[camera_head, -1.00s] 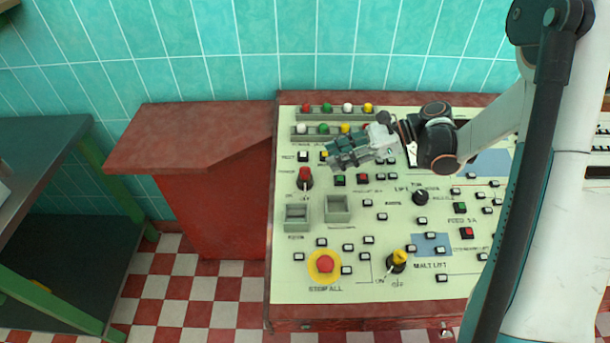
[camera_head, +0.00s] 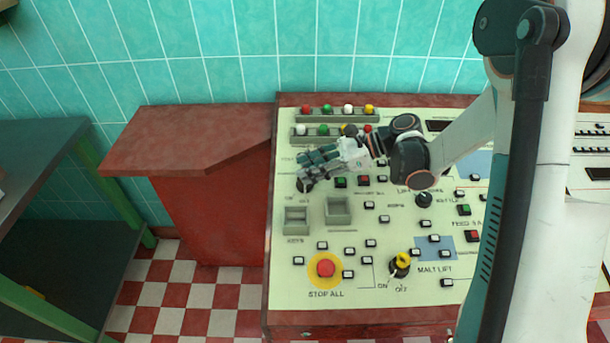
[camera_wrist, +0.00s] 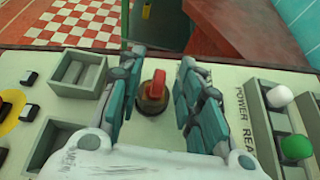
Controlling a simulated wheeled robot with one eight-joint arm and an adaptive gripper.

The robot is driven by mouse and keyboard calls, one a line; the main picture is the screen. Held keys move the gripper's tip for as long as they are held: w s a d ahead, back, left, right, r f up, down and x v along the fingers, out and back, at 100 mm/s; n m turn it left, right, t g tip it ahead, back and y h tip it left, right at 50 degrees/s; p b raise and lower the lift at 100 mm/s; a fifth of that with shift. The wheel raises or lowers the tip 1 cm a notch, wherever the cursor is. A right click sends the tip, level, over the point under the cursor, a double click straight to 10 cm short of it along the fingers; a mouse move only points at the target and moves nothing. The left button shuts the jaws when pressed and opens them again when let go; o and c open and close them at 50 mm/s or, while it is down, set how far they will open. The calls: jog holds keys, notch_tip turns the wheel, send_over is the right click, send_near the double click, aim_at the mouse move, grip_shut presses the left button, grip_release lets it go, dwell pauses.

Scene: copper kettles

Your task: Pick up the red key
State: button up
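The red key (camera_wrist: 157,84) stands upright in a dark round switch on the control panel, in the middle of the wrist view. In the head view its red top is hidden behind my fingers; only the dark switch base (camera_head: 305,186) shows. My gripper (camera_wrist: 158,72) is open, with teal fingers on the left and right of the key. A gap shows on both sides, so the fingers do not appear to touch it. In the head view my gripper (camera_head: 306,166) is over the panel's upper left.
A yellow key (camera_head: 403,259) and a red stop button (camera_head: 326,268) are lower down. Coloured knobs (camera_wrist: 296,147) stand in racks near my right fingers.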

grip_shut()
